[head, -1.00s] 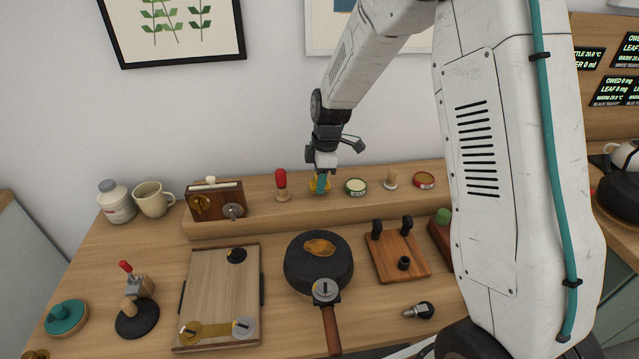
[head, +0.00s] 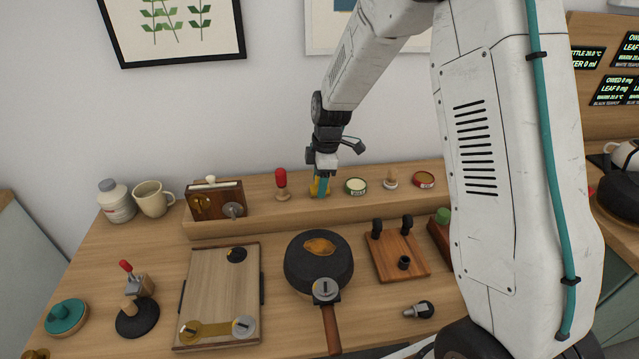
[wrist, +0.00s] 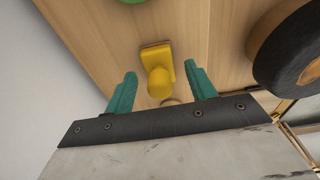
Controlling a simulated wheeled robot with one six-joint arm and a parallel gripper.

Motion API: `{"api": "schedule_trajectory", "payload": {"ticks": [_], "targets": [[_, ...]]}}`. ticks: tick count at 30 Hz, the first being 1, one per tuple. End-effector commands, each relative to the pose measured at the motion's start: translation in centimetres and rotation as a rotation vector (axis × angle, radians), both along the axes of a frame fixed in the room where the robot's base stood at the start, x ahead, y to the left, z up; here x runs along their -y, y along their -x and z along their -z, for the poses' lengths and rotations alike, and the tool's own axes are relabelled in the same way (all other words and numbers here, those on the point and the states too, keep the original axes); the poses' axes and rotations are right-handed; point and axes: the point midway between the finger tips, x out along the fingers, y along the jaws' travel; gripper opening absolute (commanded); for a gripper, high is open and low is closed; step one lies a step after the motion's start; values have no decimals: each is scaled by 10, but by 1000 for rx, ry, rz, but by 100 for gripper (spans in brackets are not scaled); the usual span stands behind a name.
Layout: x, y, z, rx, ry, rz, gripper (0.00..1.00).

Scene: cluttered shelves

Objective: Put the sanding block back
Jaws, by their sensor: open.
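A yellow block with a rounded knob (wrist: 159,80), which looks like the sanding block, stands on the raised wooden ledge at the back. In the head view its yellow (head: 314,186) shows only partly behind my fingers. My gripper (head: 320,192) points down over it. In the wrist view the teal fingers of my gripper (wrist: 163,76) are spread apart, one on each side of the yellow knob, with gaps on both sides. The gripper is open and holds nothing.
A wooden holder (head: 216,202) is farther left. A black pan (head: 318,262) lies in front, with a board (head: 221,293) beside it.

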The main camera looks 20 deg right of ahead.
Motion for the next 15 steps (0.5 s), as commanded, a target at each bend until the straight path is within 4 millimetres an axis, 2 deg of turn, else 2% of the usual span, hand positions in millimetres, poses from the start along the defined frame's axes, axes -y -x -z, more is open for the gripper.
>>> {"api": "schedule_trajectory", "payload": {"ticks": [9,15], "targets": [[8,2,-68,5,0,2,56],[12,3,-99,2,0,0,56]]}}
